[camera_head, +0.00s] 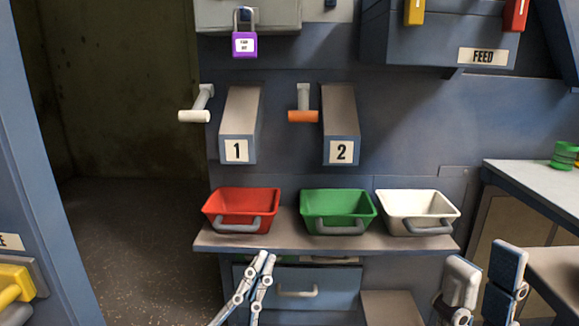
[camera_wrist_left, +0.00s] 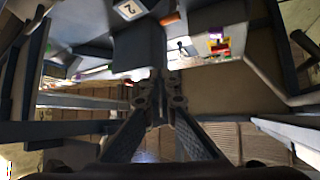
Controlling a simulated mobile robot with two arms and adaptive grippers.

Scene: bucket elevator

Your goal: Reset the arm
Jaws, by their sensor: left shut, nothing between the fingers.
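My left gripper (camera_head: 266,258) comes up from the bottom, in front of the shelf's front edge, below and right of the red bin. Its two slim fingers are together and hold nothing. In the left wrist view the same gripper (camera_wrist_left: 160,80) has its fingers converging, with nothing between them. My right gripper (camera_head: 483,268) is at the lower right, below and right of the white bin. Its two pads stand apart with an empty gap between them. Most of both arms is out of the head view.
A red bin (camera_head: 241,206), a green bin (camera_head: 338,208) and a white bin (camera_head: 418,209) stand on a shelf (camera_head: 285,243). Above are chutes 1 (camera_head: 240,120) and 2 (camera_head: 341,120) with white and orange handles. A drawer (camera_head: 300,285) is below. A bench (camera_head: 535,182) is at right.

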